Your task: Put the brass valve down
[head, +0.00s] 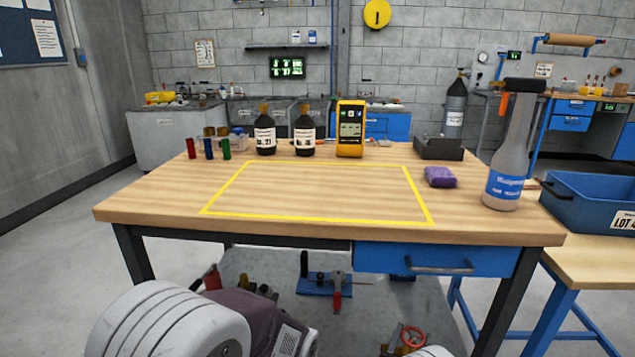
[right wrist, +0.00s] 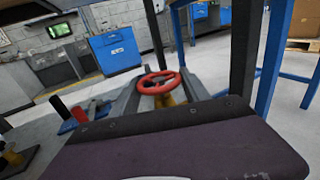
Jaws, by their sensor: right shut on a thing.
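The brass valve, with a round red handwheel (head: 412,336), shows at the bottom of the head view, in front of and below the workbench top. In the right wrist view its red wheel (right wrist: 158,82) stands up between the dark fingers, and part of the brass body shows below it. My right gripper (right wrist: 165,98) is shut on the valve. In the head view the right gripper (head: 402,343) is mostly cut off by the bottom edge. Part of my left arm shows at lower left; its fingers are not seen. A yellow outlined rectangle (head: 318,218) on the bench is empty.
Dark bottles (head: 265,135), a yellow meter (head: 350,130) and coloured cylinders (head: 208,148) line the back of the wooden bench (head: 160,205). A blue bin (head: 590,205) sits beside the bench.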

